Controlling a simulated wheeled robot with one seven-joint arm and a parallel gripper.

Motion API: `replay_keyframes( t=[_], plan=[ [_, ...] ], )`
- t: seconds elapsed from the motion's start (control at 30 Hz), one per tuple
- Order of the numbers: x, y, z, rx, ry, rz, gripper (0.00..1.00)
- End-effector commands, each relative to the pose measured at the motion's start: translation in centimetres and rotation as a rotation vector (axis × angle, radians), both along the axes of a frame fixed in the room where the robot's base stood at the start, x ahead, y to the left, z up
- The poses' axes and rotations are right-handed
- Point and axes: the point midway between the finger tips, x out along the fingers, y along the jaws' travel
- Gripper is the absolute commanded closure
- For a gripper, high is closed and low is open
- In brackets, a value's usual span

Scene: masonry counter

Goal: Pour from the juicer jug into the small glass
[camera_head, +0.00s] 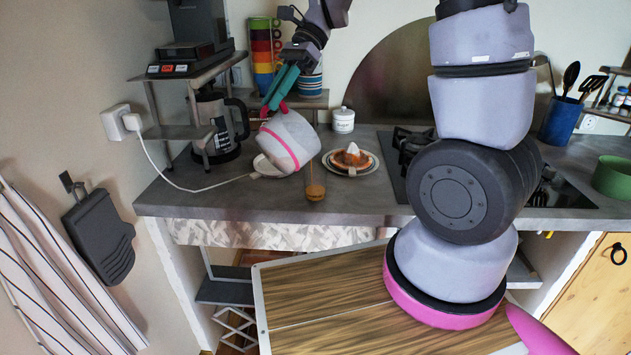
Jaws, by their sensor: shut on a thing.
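The juicer jug (287,141) is white with a pink band. It is tilted steeply, its right side low, above the counter. The small glass (315,192) stands on the counter just below and right of the jug, near the front edge. Amber-brown liquid shows low in it; its clear upper part is hard to make out.
A coffee pot (217,128) stands behind left, and a lidded white pot (343,120) behind. A white cord (185,188) crosses the left counter. The hob (408,148) lies right.

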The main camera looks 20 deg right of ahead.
Motion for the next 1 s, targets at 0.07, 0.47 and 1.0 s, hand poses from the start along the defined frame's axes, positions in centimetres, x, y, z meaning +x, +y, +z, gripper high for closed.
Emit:
replay_keyframes(
  t=[0.07,0.47,1.0],
  plan=[
    [0.1,-0.1,0.1,0.004,0.001,-0.001,1.0],
    [0.2,-0.3,0.2,0.018,0.01,-0.001,1.0],
    [-2.9,5.5,-6.2,-0.389,-0.217,0.0,1.0]
  ],
)
